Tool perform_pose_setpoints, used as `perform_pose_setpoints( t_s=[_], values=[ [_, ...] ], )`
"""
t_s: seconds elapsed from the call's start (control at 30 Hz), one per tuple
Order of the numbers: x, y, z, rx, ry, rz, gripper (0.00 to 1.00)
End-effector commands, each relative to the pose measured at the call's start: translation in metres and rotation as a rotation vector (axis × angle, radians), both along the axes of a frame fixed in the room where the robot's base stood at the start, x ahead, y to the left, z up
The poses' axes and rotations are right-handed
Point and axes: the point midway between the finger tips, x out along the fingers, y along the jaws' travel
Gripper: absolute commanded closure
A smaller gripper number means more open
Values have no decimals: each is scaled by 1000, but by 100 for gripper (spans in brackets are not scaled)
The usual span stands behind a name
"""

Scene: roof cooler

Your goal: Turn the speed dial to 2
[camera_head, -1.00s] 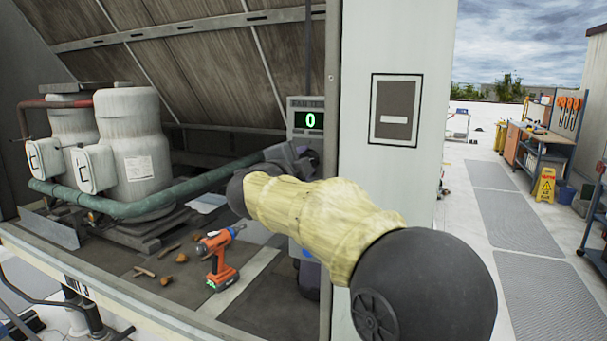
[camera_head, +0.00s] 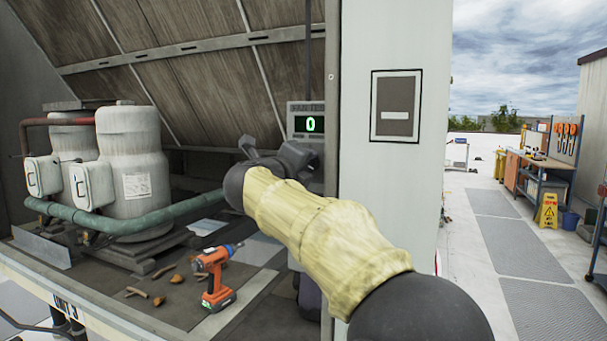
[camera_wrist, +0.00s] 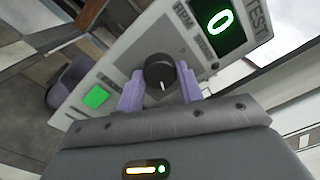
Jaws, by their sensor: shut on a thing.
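The speed dial (camera_wrist: 161,72) is a round black knob with a pale pointer mark, on a light grey panel in the wrist view. My gripper (camera_wrist: 160,88) has its two purple fingers on either side of the knob, shut on it. The panel's display (camera_wrist: 220,20) reads a green 0, and it also shows in the head view (camera_head: 309,124). A green square button (camera_wrist: 96,97) is on the panel, left of the dial. In the head view my wrist and arm hide the dial and fingertips.
A white post (camera_head: 395,190) stands close right of the panel. An orange drill (camera_head: 214,275) and small debris lie on the deck at left. A green pipe (camera_head: 130,222) runs past grey tanks (camera_head: 130,165). Open walkway lies at far right.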

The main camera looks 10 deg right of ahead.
Motion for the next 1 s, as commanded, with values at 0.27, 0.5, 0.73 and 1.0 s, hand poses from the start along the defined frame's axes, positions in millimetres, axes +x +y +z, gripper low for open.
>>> perform_pose_setpoints(
  t_s=[0.27, 0.5, 0.73, 1.0],
  values=[
    [1, 0, -3, 42, -24, -1, 86],
    [1, 0, -3, 43, -24, -2, 86],
    [0, 0, -2, 41, -25, -1, 41],
    [0, 1, -1, 41, -27, 0, 41]
  ],
)
